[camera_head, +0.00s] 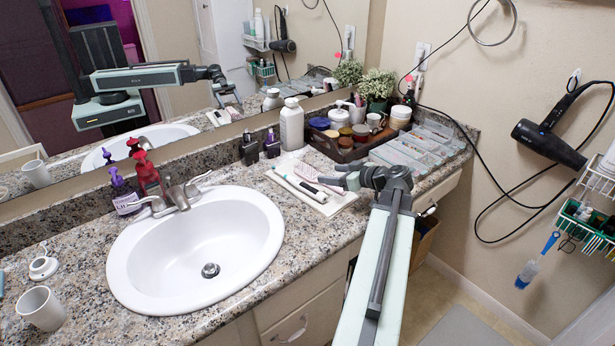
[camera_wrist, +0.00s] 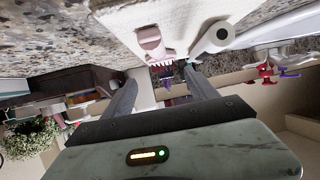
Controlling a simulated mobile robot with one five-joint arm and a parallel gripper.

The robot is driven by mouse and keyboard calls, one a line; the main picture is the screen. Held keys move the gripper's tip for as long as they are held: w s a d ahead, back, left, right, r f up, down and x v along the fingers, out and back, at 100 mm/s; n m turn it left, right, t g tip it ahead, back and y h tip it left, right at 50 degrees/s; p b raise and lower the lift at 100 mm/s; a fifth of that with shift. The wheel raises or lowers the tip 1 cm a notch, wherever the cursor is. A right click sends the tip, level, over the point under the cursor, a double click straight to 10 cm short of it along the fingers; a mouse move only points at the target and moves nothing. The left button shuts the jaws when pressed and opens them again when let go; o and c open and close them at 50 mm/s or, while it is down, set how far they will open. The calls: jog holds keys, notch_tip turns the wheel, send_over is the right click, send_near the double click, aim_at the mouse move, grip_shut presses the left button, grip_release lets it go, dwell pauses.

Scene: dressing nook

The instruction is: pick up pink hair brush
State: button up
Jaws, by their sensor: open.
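A white towel (camera_head: 341,201) lies on the granite counter right of the sink, with slim items on it. A pale pink item (camera_head: 300,168), which looks like the hair brush, lies at its back; its outline is hard to make out. In the wrist view a pink piece (camera_wrist: 150,40) with a row of bristles shows on the towel (camera_wrist: 120,22), just beyond my fingers. My gripper (camera_head: 336,178) is low over the towel's right side, pointing left at the items. It also shows in the wrist view (camera_wrist: 160,76), open, with nothing held between its fingers.
A white tube-like item (camera_wrist: 220,34) lies close to one finger. The sink (camera_head: 205,235) is to the left. A white bottle (camera_head: 292,124), a tray of jars (camera_head: 345,151) and a clear organizer (camera_head: 415,150) stand behind and right. The mirror runs along the back.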

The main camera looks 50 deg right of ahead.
aim_at(314, 171)
jog(key=x, duration=0.2)
jog(key=shift+w+a+f+b, duration=0.15)
jog(key=shift+w+b, duration=0.1)
jog(key=shift+b, duration=0.05)
jog(key=shift+w+a, duration=0.15)
jog(key=shift+w, duration=0.25)
jog(key=x, duration=0.2)
jog(key=b+x, duration=0.1)
jog(key=x, duration=0.1)
jog(key=shift+w, duration=0.4)
jog(key=shift+s, duration=0.1)
jog(key=shift+c, duration=0.4)
jog(key=c, duration=1.1)
notch_tip(314, 171, up, 10)
jog(key=p, duration=0.9)
jog(key=shift+p, duration=0.35)
jog(key=shift+c, duration=0.2)
